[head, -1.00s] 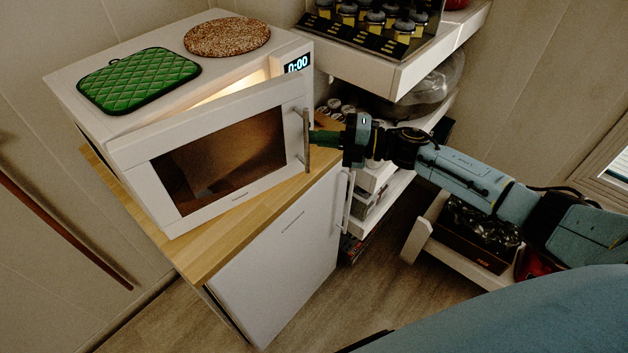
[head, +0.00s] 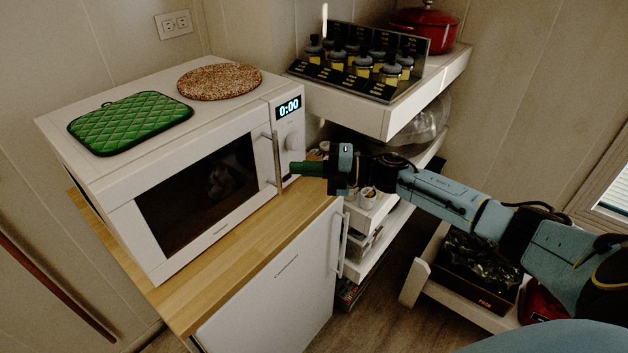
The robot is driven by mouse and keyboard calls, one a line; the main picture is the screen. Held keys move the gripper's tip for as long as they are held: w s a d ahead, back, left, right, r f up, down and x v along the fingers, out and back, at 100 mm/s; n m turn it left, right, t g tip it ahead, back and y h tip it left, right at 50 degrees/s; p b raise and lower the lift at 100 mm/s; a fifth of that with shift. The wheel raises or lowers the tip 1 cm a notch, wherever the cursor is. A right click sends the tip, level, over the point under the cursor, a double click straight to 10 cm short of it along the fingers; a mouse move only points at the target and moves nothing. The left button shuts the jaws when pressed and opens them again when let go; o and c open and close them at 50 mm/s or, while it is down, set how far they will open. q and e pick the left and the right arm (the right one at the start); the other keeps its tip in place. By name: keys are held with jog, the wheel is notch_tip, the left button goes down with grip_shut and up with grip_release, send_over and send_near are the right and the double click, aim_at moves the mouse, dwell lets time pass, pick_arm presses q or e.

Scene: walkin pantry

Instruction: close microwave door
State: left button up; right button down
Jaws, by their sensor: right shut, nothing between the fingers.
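The white microwave (head: 95,195) stands on a wooden counter top, its display reading 0:00. Its door (head: 150,250) now lies flush or nearly flush with the front, and the window is dark. Any small gap at the door's edge is too fine to tell. The upright metal handle (head: 277,163) is at the door's right side. My right gripper (head: 293,168) is shut and empty, its fingertips beside the handle, just to the right of it; I cannot tell whether they touch. My left gripper is not in view.
A green quilted pot holder (head: 130,122) and a round brown trivet (head: 219,81) lie on the microwave. The wooden counter (head: 240,240) is clear in front. Shelves at right hold a rack of small jars (head: 360,62) and a red pot (head: 424,28).

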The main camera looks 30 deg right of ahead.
jog(key=w+d+b+v, duration=0.1)
jog(key=b+v, duration=0.1)
jog(key=v, duration=1)
notch_tip(320, 180, down, 19)
jog(key=d+m+t+h, duration=0.2)
jog(key=m+t+h, duration=0.2)
jog(key=m+h, duration=0.6)
jog(key=s+a+f+m+g+h, duration=0.1)
jog(key=s+f+m+h, duration=0.1)
jog(key=s+f+m, duration=0.45)
jog(key=s+f+m+g+h, duration=0.1)
jog(key=s+f+m, duration=0.15)
jog(key=f, duration=0.75)
jog(key=s+a+f+m+g+h, duration=0.1)
jog(key=s+a+f+m+g, duration=0.15)
jog(key=s+f, duration=0.45)
jog(key=s+a+f+m+g+h, duration=0.1)
jog(key=s+a+f+m+g, duration=0.15)
jog(key=s+f, duration=0.4)
jog(key=s+a+f+g, duration=0.2)
jog(key=s+a, duration=0.1)
jog(key=s, duration=0.4)
jog(key=s+a+f+m+g, duration=0.1)
jog(key=s+a+f+g, duration=0.1)
jog(key=s, duration=0.6)
jog(key=s+a+f+m+g, duration=0.1)
jog(key=s+a+f+g, duration=0.1)
jog(key=s+a, duration=0.3)
jog(key=s, duration=0.3)
jog(key=shift+g, duration=0.3)
